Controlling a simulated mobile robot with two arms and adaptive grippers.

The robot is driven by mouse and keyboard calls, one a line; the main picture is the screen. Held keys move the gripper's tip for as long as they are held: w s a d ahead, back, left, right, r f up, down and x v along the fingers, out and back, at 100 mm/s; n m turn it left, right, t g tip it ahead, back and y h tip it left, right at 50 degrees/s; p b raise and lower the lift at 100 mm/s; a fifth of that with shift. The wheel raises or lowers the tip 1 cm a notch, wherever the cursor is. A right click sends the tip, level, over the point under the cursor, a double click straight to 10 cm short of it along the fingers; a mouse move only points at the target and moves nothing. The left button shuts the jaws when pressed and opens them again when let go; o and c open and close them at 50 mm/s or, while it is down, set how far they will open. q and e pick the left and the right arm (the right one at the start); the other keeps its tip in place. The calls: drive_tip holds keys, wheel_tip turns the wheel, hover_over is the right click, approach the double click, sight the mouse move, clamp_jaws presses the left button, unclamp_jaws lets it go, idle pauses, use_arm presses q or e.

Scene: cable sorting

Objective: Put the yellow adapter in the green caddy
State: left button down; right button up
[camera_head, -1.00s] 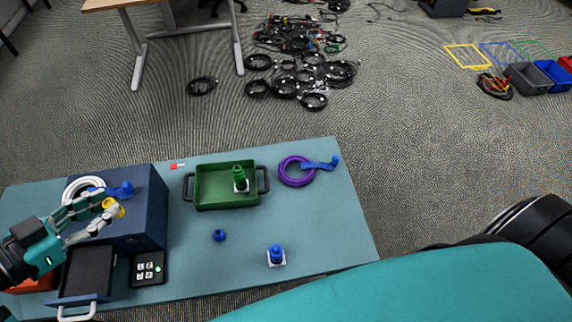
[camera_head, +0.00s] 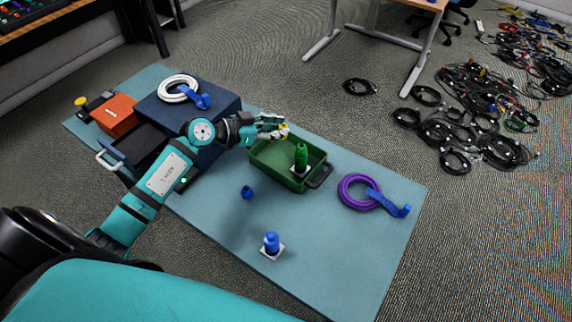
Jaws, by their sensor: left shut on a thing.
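The yellow adapter (camera_head: 285,127) is a small yellow spot at the fingertips of my left gripper (camera_head: 278,128). The gripper is shut on it and mostly hides it. The green caddy (camera_head: 274,172) is an open tray with dark handles on the table. The gripper appears above its far left side; the exact height cannot be told. A green bottle-like piece (camera_head: 301,155) on a white base stands inside the caddy. My right gripper is not in view.
A blue box (camera_head: 220,100) with a white cable coil (camera_head: 177,88) stands left, near an orange box (camera_head: 115,115). A purple coil (camera_head: 357,192) lies right of the caddy.

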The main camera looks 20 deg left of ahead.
use_arm(q)
wheel_tip(320, 180, down, 5)
drive_tip(key=shift+d+f+b, duration=0.1)
drive_tip(key=shift+d+b, duration=0.05)
drive_tip(key=shift+b, duration=0.45)
drive_tip(key=shift+f, duration=0.65)
wheel_tip(320, 180, down, 2)
drive_tip(key=shift+f+b, duration=0.25)
drive_tip(key=shift+b, duration=0.45)
drive_tip(key=shift+f, duration=0.3)
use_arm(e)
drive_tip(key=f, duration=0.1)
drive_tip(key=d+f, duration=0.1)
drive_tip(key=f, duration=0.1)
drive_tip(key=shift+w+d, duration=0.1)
use_arm(q)
drive_tip(key=shift+f, duration=0.2)
drive_tip(key=c, duration=1.2)
unclamp_jaws()
drive_tip(key=shift+o, duration=0.2)
drive_tip(key=shift+r, duration=0.1)
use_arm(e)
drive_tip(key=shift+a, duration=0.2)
